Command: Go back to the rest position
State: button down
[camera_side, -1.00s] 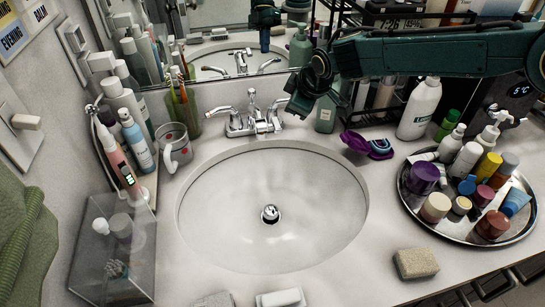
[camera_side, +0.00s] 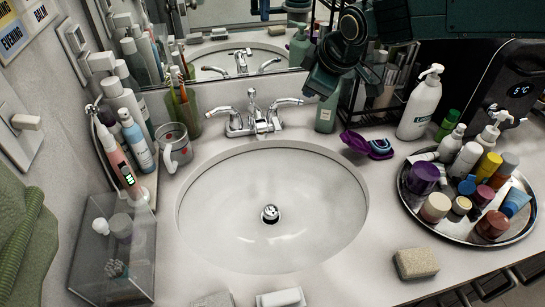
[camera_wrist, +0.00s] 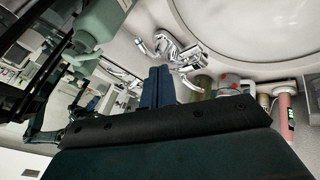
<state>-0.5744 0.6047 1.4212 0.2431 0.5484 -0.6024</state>
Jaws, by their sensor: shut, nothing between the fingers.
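My dark green gripper (camera_side: 318,90) is high at the top of the side view, in front of the mirror and above the back of the counter, right of the faucet (camera_side: 254,118). In the wrist view, its two blue fingers (camera_wrist: 157,84) are together with nothing between them. The wrist view also shows the chrome faucet just beyond the fingers.
The white sink (camera_side: 270,215) is empty. A round tray (camera_side: 455,231) of several jars is at right. A sponge (camera_side: 416,263) lies in front.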

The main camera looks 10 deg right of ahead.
jog(key=s+d+r+m, duration=0.3)
jog(key=s+d+r, duration=0.3)
jog(key=s+d, duration=0.3)
jog(key=s+d+r+m, duration=0.3)
jog(key=s+d+r, duration=0.3)
jog(key=d, duration=0.5)
jog(key=s+d+f+m, duration=0.1)
jog(key=s+d, duration=0.2)
jog(key=s, duration=0.4)
jog(key=s+d+f+m, duration=0.2)
jog(key=s+d, duration=0.1)
jog(key=s, duration=0.5)
jog(key=s+d+f+m+g+h, duration=0.1)
jog(key=s+d+m, duration=0.1)
jog(key=s, duration=0.6)
jog(key=shift+d+f, duration=0.2)
jog(key=shift+d, duration=0.5)
